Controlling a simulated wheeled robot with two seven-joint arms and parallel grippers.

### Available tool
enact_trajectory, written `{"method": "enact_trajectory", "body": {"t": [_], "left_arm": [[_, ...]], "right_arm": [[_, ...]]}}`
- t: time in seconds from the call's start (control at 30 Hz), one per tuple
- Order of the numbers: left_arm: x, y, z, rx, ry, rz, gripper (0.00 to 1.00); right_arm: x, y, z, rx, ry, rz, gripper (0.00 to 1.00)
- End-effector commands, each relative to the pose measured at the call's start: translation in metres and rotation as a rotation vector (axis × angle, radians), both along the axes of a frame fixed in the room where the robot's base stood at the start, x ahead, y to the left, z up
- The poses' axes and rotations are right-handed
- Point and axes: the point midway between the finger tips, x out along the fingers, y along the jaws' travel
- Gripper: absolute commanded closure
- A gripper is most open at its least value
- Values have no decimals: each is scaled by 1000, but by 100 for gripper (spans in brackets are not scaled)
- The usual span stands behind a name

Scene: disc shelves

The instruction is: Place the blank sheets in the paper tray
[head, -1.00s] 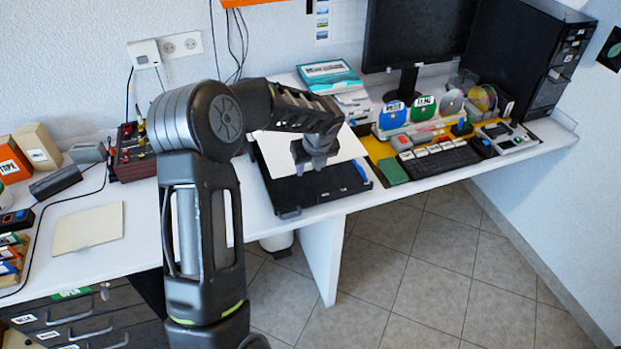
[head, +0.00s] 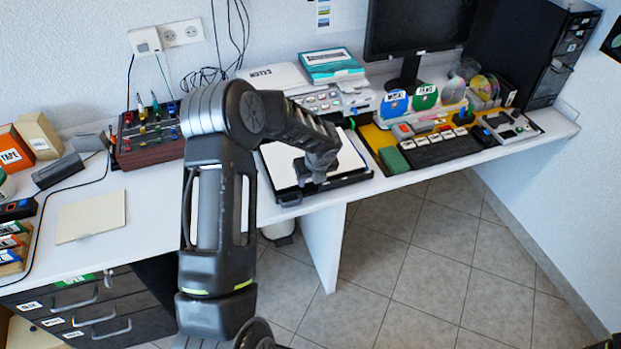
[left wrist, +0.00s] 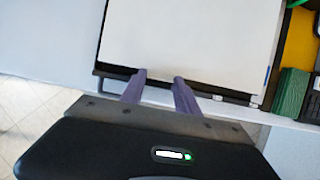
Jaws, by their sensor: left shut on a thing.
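The white blank sheets (head: 281,165) lie flat within the outline of the black paper tray (head: 352,180), low over it or on its floor; I cannot tell which. In the left wrist view the sheets (left wrist: 190,35) fill most of the tray, and its dark front rim (left wrist: 235,98) shows below them. My left gripper (head: 316,172) is at the sheets' front edge, shut on them, and hides part of them. Its two purple-grey fingers (left wrist: 159,76) reach over the tray's front rim. My right gripper is not in view.
A white printer with a teal paper pack (head: 330,63) stands behind the tray. A pale pad (head: 90,217) lies at left. Desk is clear between pad and tray.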

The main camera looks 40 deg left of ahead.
Motion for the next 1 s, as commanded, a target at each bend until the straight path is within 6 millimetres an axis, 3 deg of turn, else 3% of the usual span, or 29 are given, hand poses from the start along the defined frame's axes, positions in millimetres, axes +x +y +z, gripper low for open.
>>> {"method": "enact_trajectory", "body": {"t": [0.67,0.7,0.93,1.0], "left_arm": [[0,-1,-16,-2,0,0,100],[-1,-1,-15,-2,2,0,59],[-3,-3,-19,-7,8,0,41],[-3,-3,-18,-7,9,1,41]], "right_arm": [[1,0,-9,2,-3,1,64],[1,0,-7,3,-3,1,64],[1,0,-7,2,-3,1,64],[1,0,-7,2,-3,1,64]]}}
